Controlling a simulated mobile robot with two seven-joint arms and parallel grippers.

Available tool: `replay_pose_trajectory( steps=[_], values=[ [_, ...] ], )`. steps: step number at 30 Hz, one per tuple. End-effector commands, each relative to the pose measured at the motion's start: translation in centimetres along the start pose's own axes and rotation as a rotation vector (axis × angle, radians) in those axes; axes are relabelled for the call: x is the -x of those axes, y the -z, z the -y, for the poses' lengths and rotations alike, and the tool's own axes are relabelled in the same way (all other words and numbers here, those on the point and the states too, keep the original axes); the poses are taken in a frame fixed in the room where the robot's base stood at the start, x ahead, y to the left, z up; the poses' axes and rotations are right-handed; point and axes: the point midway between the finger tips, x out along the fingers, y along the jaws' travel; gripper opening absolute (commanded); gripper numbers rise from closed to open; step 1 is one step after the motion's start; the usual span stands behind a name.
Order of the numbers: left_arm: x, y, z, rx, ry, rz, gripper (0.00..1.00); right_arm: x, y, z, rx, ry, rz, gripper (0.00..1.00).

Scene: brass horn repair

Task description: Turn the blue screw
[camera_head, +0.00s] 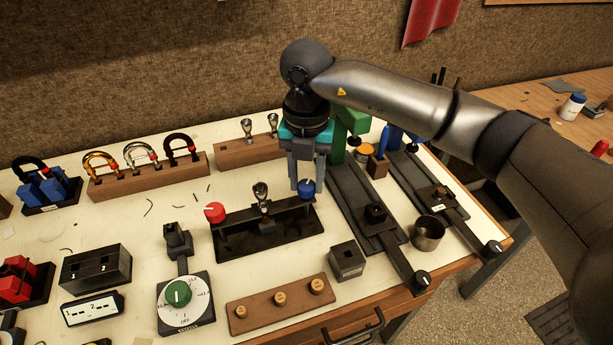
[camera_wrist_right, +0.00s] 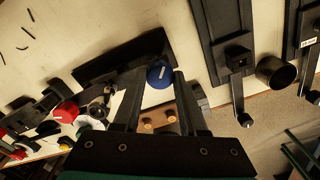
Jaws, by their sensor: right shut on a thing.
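The blue screw (camera_head: 306,189) is a round knob with a white line on its face. It is at the right end of a black fixture (camera_head: 262,243), which has a red knob (camera_head: 215,212) at its left end and a small metal mouthpiece-like part (camera_head: 261,194) between them. My right gripper (camera_head: 307,180) reaches down from above and is shut on the blue screw. In the right wrist view the blue screw (camera_wrist_right: 160,74) sits between the two fingertips (camera_wrist_right: 158,76), its white line showing. My left gripper is not in view.
A green dial (camera_head: 178,293) and a brown board with pegs (camera_head: 280,302) are in front. Black sliding fixtures (camera_head: 365,205) and a metal cup (camera_head: 428,233) stand close on the right.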

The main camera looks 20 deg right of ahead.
Motion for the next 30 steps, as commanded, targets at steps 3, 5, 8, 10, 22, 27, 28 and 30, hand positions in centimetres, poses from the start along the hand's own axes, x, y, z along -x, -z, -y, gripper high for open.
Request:
replay_pose_trajectory(
  steps=[3,5,8,10,22,27,28,30],
  values=[
    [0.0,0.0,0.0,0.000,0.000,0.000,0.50,0.1,-0.1,0.0,-0.001,-0.002,0.004,0.00],
    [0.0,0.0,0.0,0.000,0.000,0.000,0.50,0.1,-0.1,0.0,-0.001,-0.002,0.004,0.00],
    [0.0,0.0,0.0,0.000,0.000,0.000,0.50,0.1,-0.1,0.0,0.000,-0.002,0.004,0.47],
    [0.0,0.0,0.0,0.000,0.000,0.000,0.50,0.1,-0.1,0.0,0.000,-0.002,0.003,0.55],
    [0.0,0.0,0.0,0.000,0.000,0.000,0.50,0.1,0.0,0.0,0.001,-0.001,0.001,0.72],
    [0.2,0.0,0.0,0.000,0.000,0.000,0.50,1.5,-0.1,-0.1,0.001,-0.004,0.003,0.72],
    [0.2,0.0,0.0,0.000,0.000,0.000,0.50,2.0,-0.1,-0.1,0.001,-0.004,0.004,0.72],
    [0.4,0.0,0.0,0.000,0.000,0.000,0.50,3.4,-0.1,-0.1,0.001,-0.005,0.005,0.72]
  ],
)
